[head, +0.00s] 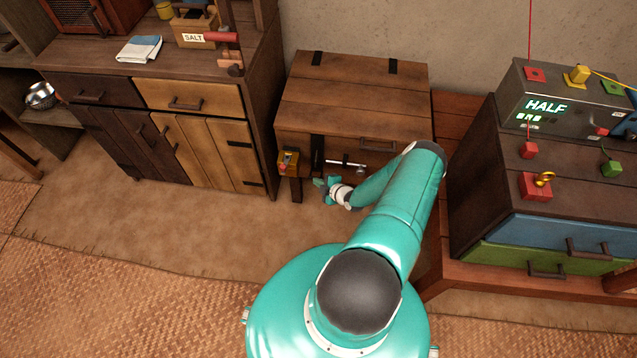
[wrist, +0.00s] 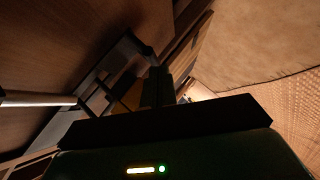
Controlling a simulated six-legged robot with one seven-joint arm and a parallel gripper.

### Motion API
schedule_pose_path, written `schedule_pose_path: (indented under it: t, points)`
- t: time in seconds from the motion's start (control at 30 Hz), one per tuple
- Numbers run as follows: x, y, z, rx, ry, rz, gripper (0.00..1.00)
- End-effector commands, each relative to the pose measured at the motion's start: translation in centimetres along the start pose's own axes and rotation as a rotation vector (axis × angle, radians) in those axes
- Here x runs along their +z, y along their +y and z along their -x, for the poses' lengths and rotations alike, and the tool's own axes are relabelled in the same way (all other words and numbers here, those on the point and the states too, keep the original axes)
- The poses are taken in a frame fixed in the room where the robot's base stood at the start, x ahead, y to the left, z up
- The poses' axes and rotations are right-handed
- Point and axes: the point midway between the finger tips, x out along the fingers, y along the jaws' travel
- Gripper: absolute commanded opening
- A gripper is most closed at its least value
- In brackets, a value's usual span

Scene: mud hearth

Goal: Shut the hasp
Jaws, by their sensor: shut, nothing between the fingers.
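The wooden chest (head: 350,100) stands against the wall with its lid down. A black hasp strap (head: 317,150) shows on the left part of its front. A pale metal rod with a dark knob (head: 345,165) lies across the front just right of the strap. In the wrist view a black slotted metal frame (wrist: 112,68), which looks like the hasp, and the pale rod (wrist: 40,98) are close by. I cannot tell whether the strap sits over a staple. My gripper (head: 322,184) is shut and empty, just below the strap; its dark fingers show in the wrist view (wrist: 157,85).
A small wooden block with red and yellow parts (head: 288,162) is at the chest's left front corner. A cabinet with a salt box (head: 196,30) stands left. On the right, a drawer unit (head: 560,235) carries a grey box reading HALF (head: 560,95).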

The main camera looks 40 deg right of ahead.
Motion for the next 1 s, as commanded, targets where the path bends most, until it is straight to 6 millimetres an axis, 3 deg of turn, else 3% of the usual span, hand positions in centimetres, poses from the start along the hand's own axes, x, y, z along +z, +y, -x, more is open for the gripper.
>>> schedule_pose_path:
  t: [0.4,1.0]
  points:
    - [1.3,1.3,-1.3,0.008,0.0,0.006,0.0]
    - [1.1,1.8,-1.5,0.01,0.0,0.008,0.0]
